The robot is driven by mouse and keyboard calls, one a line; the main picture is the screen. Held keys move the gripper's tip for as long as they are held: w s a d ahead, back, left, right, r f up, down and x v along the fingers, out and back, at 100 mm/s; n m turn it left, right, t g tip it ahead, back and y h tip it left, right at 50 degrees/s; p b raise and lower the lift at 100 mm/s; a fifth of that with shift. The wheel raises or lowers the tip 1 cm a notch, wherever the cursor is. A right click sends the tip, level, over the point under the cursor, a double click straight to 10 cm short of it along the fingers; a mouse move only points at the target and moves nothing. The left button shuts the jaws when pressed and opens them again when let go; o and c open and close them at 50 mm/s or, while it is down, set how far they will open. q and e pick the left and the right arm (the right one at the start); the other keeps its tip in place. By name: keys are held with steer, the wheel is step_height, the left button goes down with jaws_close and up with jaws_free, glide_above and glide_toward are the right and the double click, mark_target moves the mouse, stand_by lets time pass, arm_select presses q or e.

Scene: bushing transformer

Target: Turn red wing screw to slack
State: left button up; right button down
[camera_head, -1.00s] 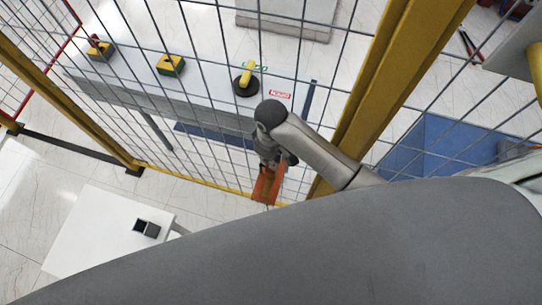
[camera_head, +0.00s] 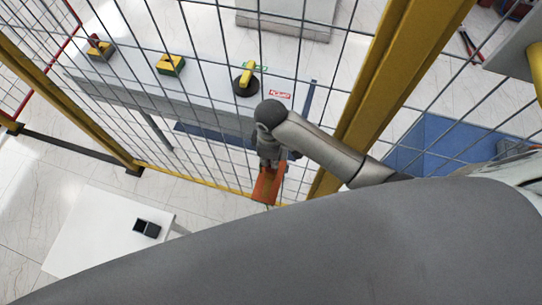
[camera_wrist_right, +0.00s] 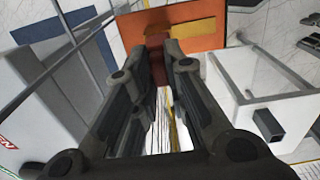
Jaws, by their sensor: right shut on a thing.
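The red wing screw (camera_wrist_right: 157,68) is a small dark red piece in the right wrist view, in front of an orange plate (camera_wrist_right: 185,30) with a yellow strip. My right gripper (camera_wrist_right: 160,58) is shut on it, one fingertip on each side. In the head view my right gripper (camera_head: 268,166) is at the top of the orange plate (camera_head: 265,188), beside the mesh fence. There the gripper and arm hide the screw. My left gripper is not in view.
A yellow-framed mesh fence (camera_head: 347,135) stands close to my right arm. Behind it is a grey bench (camera_head: 205,85) with several yellow devices. A white table (camera_head: 95,235) with a small black box (camera_head: 147,229) stands at lower left.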

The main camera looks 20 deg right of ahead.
steer(key=c, duration=1.5)
jaws_free()
steer(key=shift+o, duration=0.2)
step_height(320, 180, up, 12)
